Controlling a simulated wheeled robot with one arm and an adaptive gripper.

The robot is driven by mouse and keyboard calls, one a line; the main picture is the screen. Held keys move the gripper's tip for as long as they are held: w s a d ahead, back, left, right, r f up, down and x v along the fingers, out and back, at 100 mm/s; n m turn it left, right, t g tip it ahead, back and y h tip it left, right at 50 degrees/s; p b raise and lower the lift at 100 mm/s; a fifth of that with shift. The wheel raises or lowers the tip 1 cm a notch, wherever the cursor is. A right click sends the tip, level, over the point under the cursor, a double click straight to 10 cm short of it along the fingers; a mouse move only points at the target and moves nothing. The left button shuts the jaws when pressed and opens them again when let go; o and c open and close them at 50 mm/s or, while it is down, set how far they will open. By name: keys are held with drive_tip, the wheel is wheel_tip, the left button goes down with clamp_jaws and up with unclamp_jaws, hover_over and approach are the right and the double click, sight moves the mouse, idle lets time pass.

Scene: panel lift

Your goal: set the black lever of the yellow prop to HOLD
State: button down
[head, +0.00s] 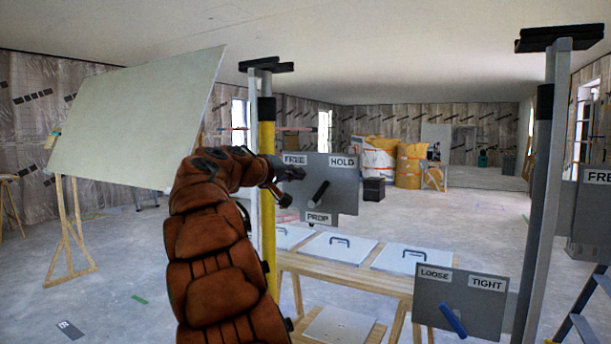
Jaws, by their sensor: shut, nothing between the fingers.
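The yellow prop (268,235) is an upright post with a black head, left of centre in the head view. Its grey plate (347,198) is marked FREE at upper left, HOLD at upper right and PROP below. The black lever (319,193) on the plate is tilted, its upper end leaning up and right, towards the HOLD side. Which end is the pivot is hard to tell. My gripper (285,185) is shut and empty, in front of the plate's left part just below FREE. It appears left of the lever and apart from it. My arm hides part of the post.
Another FREE-marked plate (592,235) is at the right edge. A wooden bench (345,278) bears white panels behind. A large panel (140,120) leans at left.

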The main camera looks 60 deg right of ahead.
drive_tip(key=s+v, duration=0.1)
drive_tip(key=v, duration=0.8)
drive_tip(key=shift+w, duration=0.3)
drive_tip(key=s+a+f+n+t+y, duration=0.1)
drive_tip(key=s+a+f+n+y, duration=0.15)
drive_tip(key=a+f, duration=0.65)
drive_tip(key=s+a+f+n+y, duration=0.15)
drive_tip(key=a+f+y, duration=0.35)
drive_tip(key=f, duration=0.6)
drive_tip(key=s+a+f+n+t+y, duration=0.1)
drive_tip(key=s+a+f+y, duration=0.15)
drive_tip(key=a+f, duration=0.7)
drive_tip(key=s+a+f+n+g+y, duration=0.1)
drive_tip(key=s+a+f+y, duration=0.1)
drive_tip(key=s+a+f, duration=0.5)
drive_tip(key=s+a+f+n+g+y, duration=0.1)
drive_tip(key=s+a+f+n+y, duration=0.15)
drive_tip(key=s+a, duration=0.4)
drive_tip(key=s+a+f+n+g+y, duration=0.15)
drive_tip(key=s+a+f, duration=0.3)
drive_tip(key=a, duration=0.45)
wheel_tip(320, 180, up, 21)
drive_tip(key=m+t+p, duration=0.1)
drive_tip(key=t+p, duration=0.1)
drive_tip(key=p, duration=1.8)
drive_tip(key=shift+w, duration=0.2)
